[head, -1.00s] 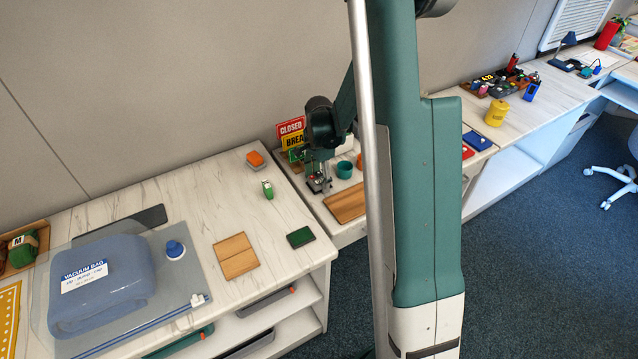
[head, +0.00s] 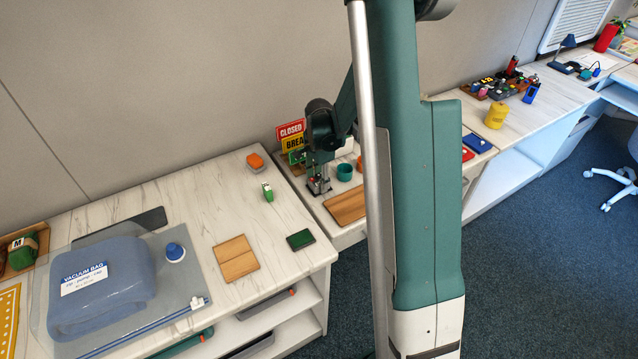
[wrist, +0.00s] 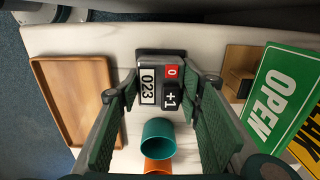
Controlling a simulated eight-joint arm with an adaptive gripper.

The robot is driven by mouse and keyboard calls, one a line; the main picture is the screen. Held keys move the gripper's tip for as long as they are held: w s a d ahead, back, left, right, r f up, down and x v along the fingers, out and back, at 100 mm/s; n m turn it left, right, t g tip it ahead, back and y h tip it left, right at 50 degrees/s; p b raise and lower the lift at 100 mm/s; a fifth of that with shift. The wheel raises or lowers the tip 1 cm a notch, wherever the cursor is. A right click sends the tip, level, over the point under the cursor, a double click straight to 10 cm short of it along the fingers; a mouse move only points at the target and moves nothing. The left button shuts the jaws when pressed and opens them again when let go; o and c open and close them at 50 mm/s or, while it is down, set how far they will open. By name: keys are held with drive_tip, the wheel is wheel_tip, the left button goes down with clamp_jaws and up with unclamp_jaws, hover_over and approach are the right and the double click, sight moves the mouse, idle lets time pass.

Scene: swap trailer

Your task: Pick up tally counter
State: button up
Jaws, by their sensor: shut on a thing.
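The tally counter (wrist: 161,82) is a dark grey box with a white display reading 023, a red 0 button and a black +1 button. In the wrist view it sits upright in the picture between the two green finger pads. My gripper (wrist: 160,78) is shut on it, one pad at each side. In the head view my gripper (head: 318,178) is low over the far worktop, with the counter (head: 319,188) at its tips. The fingers partly hide it there, and I cannot tell whether it touches the worktop.
A wooden tray (wrist: 76,100) lies to the left in the wrist view. A teal cup (wrist: 158,134) and an orange cup (wrist: 157,165) stand close below the counter. A green OPEN sign (wrist: 280,98) and a wooden holder (wrist: 238,72) are to the right.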

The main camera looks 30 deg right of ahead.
sight(319, 180)
drive_tip(key=shift+r, duration=0.1)
drive_tip(key=shift+r+p, duration=0.95)
drive_tip(key=shift+r, duration=4)
